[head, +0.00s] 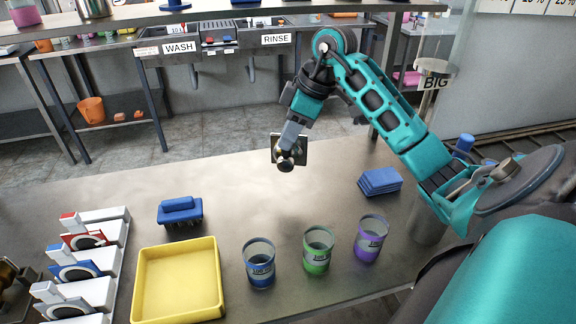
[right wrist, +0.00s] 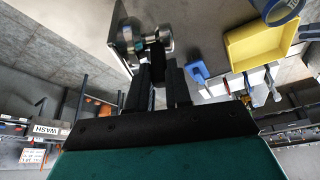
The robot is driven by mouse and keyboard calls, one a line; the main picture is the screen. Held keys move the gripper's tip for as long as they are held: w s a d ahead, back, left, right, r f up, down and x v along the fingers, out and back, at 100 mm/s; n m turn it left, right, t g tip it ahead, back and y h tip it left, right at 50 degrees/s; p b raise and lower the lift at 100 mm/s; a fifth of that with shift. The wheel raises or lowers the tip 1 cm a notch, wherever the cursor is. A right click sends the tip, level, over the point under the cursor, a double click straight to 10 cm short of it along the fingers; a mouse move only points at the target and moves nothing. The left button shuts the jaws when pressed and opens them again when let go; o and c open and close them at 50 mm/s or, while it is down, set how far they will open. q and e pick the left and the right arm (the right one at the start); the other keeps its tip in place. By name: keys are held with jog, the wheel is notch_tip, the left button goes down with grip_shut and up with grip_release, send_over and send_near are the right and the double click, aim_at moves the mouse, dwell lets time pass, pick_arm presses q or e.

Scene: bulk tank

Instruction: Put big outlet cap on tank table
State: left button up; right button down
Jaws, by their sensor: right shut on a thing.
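My right gripper (head: 291,141) reaches in from the right and points down over the steel table (head: 250,190). It is shut on a small metal piece with a rounded dark end, which I take to be the big outlet cap (head: 286,160). A squarish metallic plate shows just behind it. The right wrist view shows the shiny cap (right wrist: 150,34) between the fingertips. I cannot tell whether it touches the tabletop. My left gripper is not in view.
On the table are a yellow tray (head: 178,312), a blue brush (head: 180,212), blue folded cloths (head: 380,181), and blue (head: 259,265), green (head: 318,252) and purple (head: 370,240) cups. The table's middle is clear.

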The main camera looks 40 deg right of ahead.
aim_at(294, 158)
notch_tip(294, 158, down, 8)
jog(key=shift+f+b, duration=0.1)
jog(key=shift+b, duration=0.35)
jog(key=shift+f, duration=0.15)
jog(key=c, duration=1.1)
grip_release()
jog(key=shift+o, duration=0.2)
jog(key=p+v, duration=0.1)
jog(key=v, duration=1.1)
